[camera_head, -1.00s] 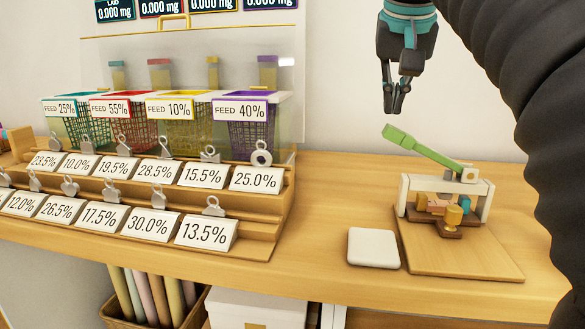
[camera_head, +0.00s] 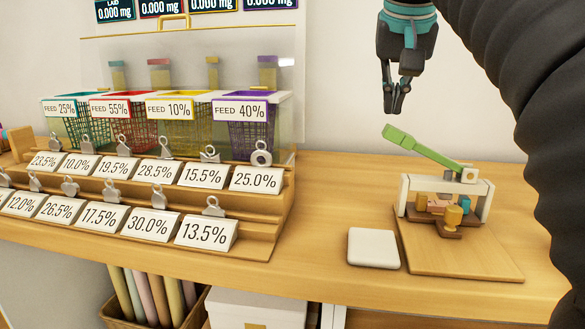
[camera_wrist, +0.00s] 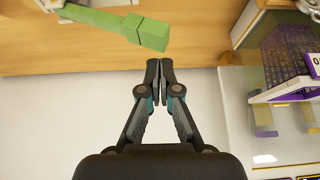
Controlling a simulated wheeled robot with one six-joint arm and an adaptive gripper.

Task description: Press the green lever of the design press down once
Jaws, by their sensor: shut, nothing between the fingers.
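The design press (camera_head: 447,205) stands on a wooden board at the right of the counter, with a white frame and small coloured parts under it. Its green lever (camera_head: 425,147) is tilted up, its free end raised to the left. My gripper (camera_head: 393,110) is shut and empty, pointing down just above the lever's free end, with a small gap in the head view. In the wrist view, the fingertips (camera_wrist: 159,64) are close to the thick end of the green lever (camera_wrist: 148,33), apart from it in the picture.
A white square pad (camera_head: 373,248) lies left of the press board (camera_head: 470,262). A stepped wooden rack (camera_head: 262,212) with clipped percentage cards stands further left, before several coloured feed baskets (camera_head: 247,140). The counter between rack and press is mostly clear.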

